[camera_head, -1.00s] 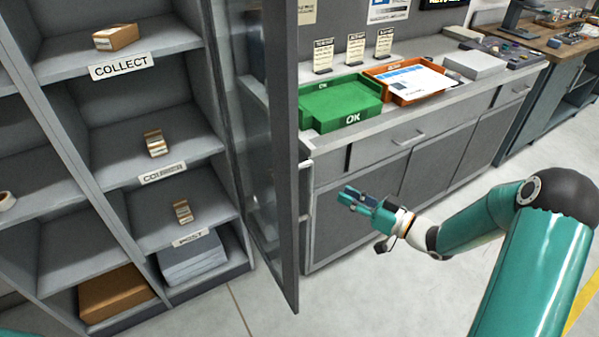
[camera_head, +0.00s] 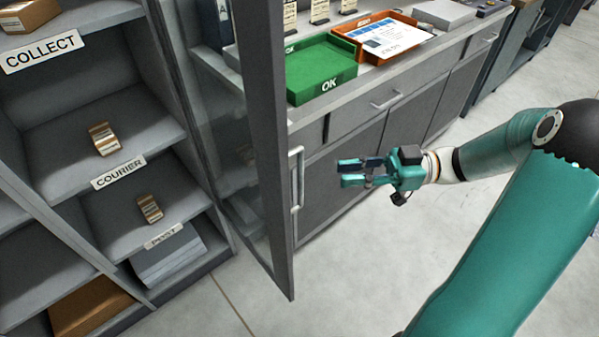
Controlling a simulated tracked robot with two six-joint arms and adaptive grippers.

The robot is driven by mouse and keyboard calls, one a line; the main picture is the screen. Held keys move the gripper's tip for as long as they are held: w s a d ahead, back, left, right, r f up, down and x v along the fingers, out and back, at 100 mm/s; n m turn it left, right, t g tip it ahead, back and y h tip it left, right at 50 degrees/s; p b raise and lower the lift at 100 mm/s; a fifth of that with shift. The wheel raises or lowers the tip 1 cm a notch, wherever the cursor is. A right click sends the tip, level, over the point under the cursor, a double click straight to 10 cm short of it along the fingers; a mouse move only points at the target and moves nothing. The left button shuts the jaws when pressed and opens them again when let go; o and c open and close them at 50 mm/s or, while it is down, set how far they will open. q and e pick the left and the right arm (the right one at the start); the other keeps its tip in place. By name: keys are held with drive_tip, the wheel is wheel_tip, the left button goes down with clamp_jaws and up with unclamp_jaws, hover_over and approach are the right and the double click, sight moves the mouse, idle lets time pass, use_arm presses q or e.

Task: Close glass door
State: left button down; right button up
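The glass door (camera_head: 232,150) has a dark grey frame and stands open, swung out from the shelf cabinet (camera_head: 60,110). Its pale vertical bar handle (camera_head: 297,180) is on the right side of the frame. My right gripper (camera_head: 342,172) is to the right of the handle, pointing left towards it, with a gap between them in the picture. Its two fingers are apart with nothing between them. My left gripper is not in view.
The cabinet's shelves hold small boxes (camera_head: 102,139) and bear labels. A grey counter (camera_head: 440,50) behind my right gripper carries a green tray (camera_head: 320,72) and an orange tray (camera_head: 375,25). The floor (camera_head: 330,285) in front is clear.

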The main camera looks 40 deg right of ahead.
hover_over(300, 203)
drive_tip(key=shift+w+d+p, duration=0.2)
drive_tip(key=shift+w+p, duration=0.05)
drive_tip(key=shift+p, duration=0.2)
clamp_jaws()
